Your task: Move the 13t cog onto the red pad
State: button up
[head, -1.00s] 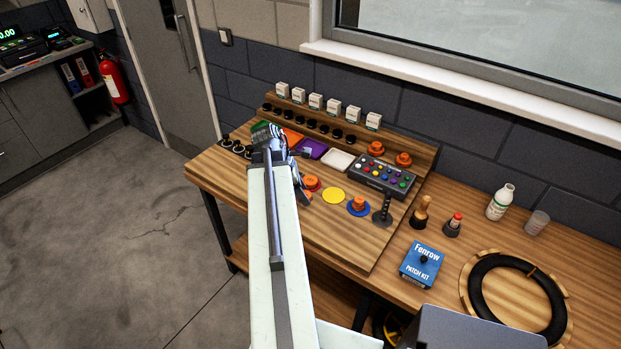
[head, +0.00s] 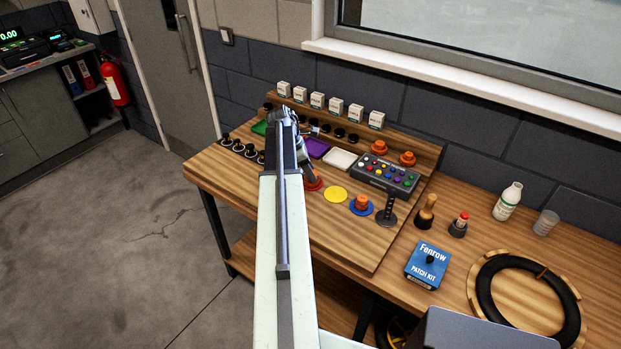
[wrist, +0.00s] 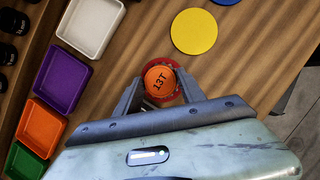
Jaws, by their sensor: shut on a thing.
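The orange 13t cog (wrist: 161,82), marked "13T", sits between the two fingers of my gripper (wrist: 160,92) in the wrist view. My gripper is shut on it. The red pad (wrist: 174,65) shows as a rim around the cog, so the cog is over the pad. I cannot tell whether it touches the pad or hangs just above it. In the head view the red pad (head: 314,186) shows at the tip of my gripper (head: 311,178), and my arm and fingers mostly hide the cog.
A yellow pad (head: 335,194) is beside the red pad. A blue pad (head: 352,209) bears another orange cog (head: 361,202). White (wrist: 92,25), purple (wrist: 62,80), orange (wrist: 41,128) and green (wrist: 25,162) trays lie nearby. A button box (head: 387,174) stands right.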

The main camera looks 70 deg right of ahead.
jog(key=shift+f, duration=0.25)
jog(key=o, duration=1.4)
jog(key=shift+c, duration=0.2)
jog(key=shift+r+p, duration=0.55)
jog(key=shift+p, duration=0.05)
jog(key=p+v, duration=1)
jog(key=v, duration=0.1)
jog(key=shift+w+a, duration=0.15)
jog(key=shift+w, duration=0.05)
jog(key=shift+r, duration=0.1)
